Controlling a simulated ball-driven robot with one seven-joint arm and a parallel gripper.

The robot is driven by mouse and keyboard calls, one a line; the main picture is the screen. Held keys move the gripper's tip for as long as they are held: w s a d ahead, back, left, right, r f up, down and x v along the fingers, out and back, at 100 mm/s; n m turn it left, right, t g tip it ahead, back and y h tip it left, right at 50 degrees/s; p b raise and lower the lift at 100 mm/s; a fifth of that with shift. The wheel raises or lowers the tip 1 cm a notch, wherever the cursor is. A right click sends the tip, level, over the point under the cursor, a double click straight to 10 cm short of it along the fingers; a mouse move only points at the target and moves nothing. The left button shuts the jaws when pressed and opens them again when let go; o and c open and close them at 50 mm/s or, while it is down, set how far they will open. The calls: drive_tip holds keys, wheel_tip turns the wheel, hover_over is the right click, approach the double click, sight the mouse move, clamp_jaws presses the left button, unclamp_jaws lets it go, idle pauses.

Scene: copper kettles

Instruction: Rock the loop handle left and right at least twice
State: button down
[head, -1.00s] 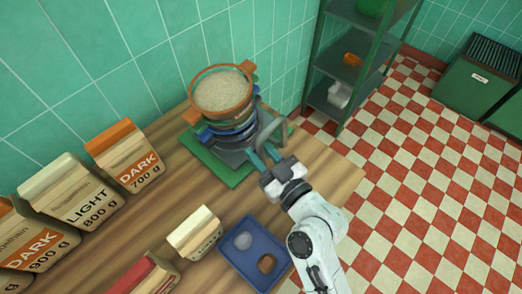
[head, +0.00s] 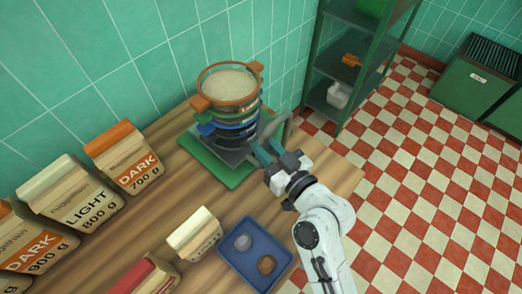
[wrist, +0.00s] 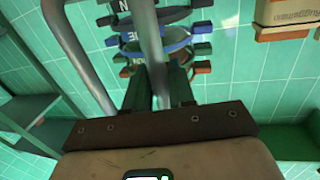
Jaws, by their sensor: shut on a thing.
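The grey loop handle (head: 287,126) stands at the right side of a stack of sieves. In the wrist view, one bar of the loop handle (wrist: 148,35) runs between my fingers, and a second bar is to its left. My gripper (head: 267,151) is shut on the handle; its fingers also show in the wrist view (wrist: 160,85). The top sieve (head: 228,102) is orange with two side tabs and holds pale grains. Darker, blue and green sieves are below it. The grey base (head: 238,158) under the stack is partly hidden by my gripper.
A green board (head: 205,164) lies under the stack on the wooden table (head: 180,190). A blue tray (head: 255,284) with two small lumps and a small carton (head: 193,236) are in front. Large bags (head: 124,155) stand left. A green shelf (head: 318,80) is behind right.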

drive_tip(key=shift+w+d+r+m, duration=0.15)
drive_tip(key=shift+w+d+m, duration=0.25)
drive_tip(key=shift+m, duration=0.1)
drive_tip(key=c, duration=1.1)
unclamp_jaws()
drive_tip(key=b+v, duration=0.3)
drive_tip(key=v, duration=0.7)
drive_tip(key=shift+s+d, duration=0.2)
drive_tip(key=shift+s, duration=0.15)
